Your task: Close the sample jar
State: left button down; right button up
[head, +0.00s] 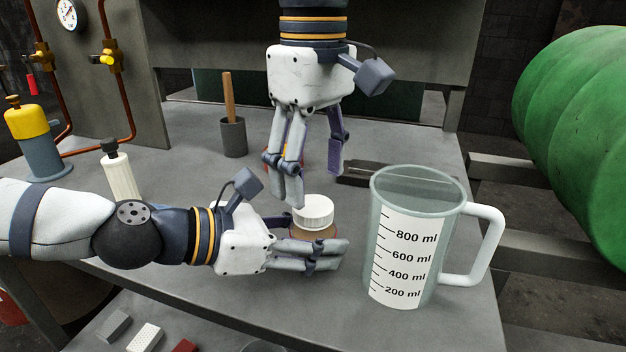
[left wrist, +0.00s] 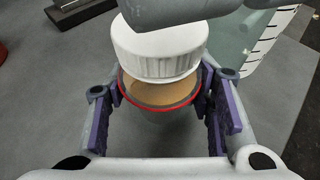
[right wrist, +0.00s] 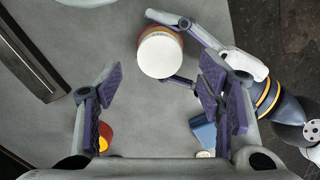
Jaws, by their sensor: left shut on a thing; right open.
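The sample jar (head: 316,235) is brown and stands upright at the middle of the table. My left gripper (head: 325,243) is shut around its body. The white ribbed lid (head: 313,211) is on top of the jar; in the left wrist view the lid (left wrist: 158,50) sits above the brown jar (left wrist: 155,92) and its red ring. I cannot tell whether the lid is threaded down. My right gripper (head: 314,186) is open and empty, pointing down just above and behind the lid. The lid also shows in the right wrist view (right wrist: 160,56), beyond the open fingers.
A large measuring jug (head: 400,245) stands close on the right, its handle outward. A grey cup with a wooden stick (head: 233,138) stands behind, left. A white bottle with a black top (head: 120,175) is at left. A flat dark object (head: 357,173) lies behind the jug.

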jog(key=shift+r, duration=0.3)
jog(key=shift+c, duration=0.2)
jog(key=shift+s+a+r+n, duration=0.1)
jog(key=shift+r+n, duration=0.05)
jog(key=shift+n, duration=0.15)
notch_tip(320, 180, up, 3)
jog(key=n, duration=0.3)
jog(key=shift+n, duration=0.4)
jog(key=shift+r, duration=0.15)
